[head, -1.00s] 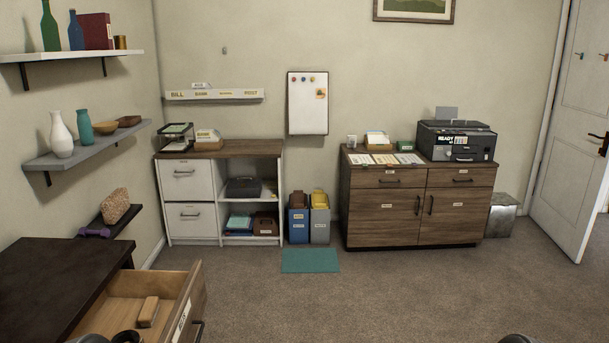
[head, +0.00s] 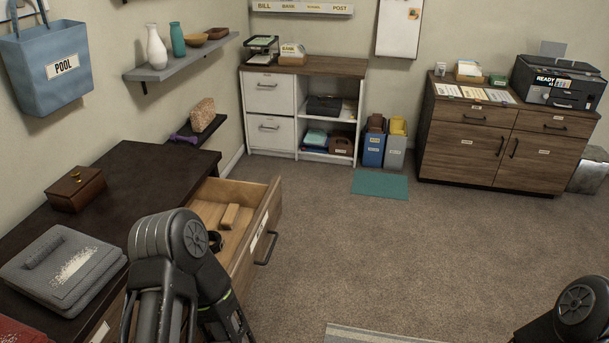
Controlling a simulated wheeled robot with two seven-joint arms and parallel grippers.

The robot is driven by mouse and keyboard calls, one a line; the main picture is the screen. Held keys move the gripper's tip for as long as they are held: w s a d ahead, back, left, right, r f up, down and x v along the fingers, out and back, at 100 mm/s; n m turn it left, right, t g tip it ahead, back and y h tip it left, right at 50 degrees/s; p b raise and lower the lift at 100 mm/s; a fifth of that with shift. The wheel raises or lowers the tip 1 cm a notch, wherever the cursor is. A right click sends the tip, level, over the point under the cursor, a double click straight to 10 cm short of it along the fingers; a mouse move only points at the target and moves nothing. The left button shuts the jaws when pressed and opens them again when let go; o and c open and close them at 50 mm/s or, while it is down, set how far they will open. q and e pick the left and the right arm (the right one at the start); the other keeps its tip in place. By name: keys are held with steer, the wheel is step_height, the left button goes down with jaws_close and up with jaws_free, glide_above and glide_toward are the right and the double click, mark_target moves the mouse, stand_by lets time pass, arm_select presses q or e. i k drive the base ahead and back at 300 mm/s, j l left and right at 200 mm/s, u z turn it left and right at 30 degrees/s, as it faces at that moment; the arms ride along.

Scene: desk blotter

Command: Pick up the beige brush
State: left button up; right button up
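A small beige block (head: 230,215), which looks like the beige brush, lies in the open wooden drawer (head: 262,208) under the dark desk; bristles cannot be made out. A dark round object (head: 215,241) lies near it in the drawer, partly behind my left arm. My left arm rises at the bottom left, in front of the drawer's near part, and its gripper does not show. Only a link of my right arm shows at the bottom right corner; its gripper does not show.
The dark desk top (head: 140,170) holds a grey blotter (head: 55,262) with pale crumbs and a wooden box (head: 76,189). The drawer juts out to the right. A low cabinet (head: 295,70) and a wooden sideboard (head: 500,150) stand behind.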

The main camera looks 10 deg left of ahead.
mark_target(230, 218)
steer(key=u, duration=1.5)
steer(key=i+l, duration=0.1)
steer(key=l, duration=0.3)
steer(key=i+l, duration=0.1)
steer(key=l, duration=0.3)
steer(key=i+l, duration=0.1)
steer(key=l, duration=0.3)
steer(key=i+l, duration=0.1)
steer(key=l, duration=0.3)
steer(key=i+l, duration=0.1)
steer(key=l, duration=0.3)
steer(key=i+l, duration=0.1)
steer(key=l, duration=0.25)
steer(key=u, duration=1.4)
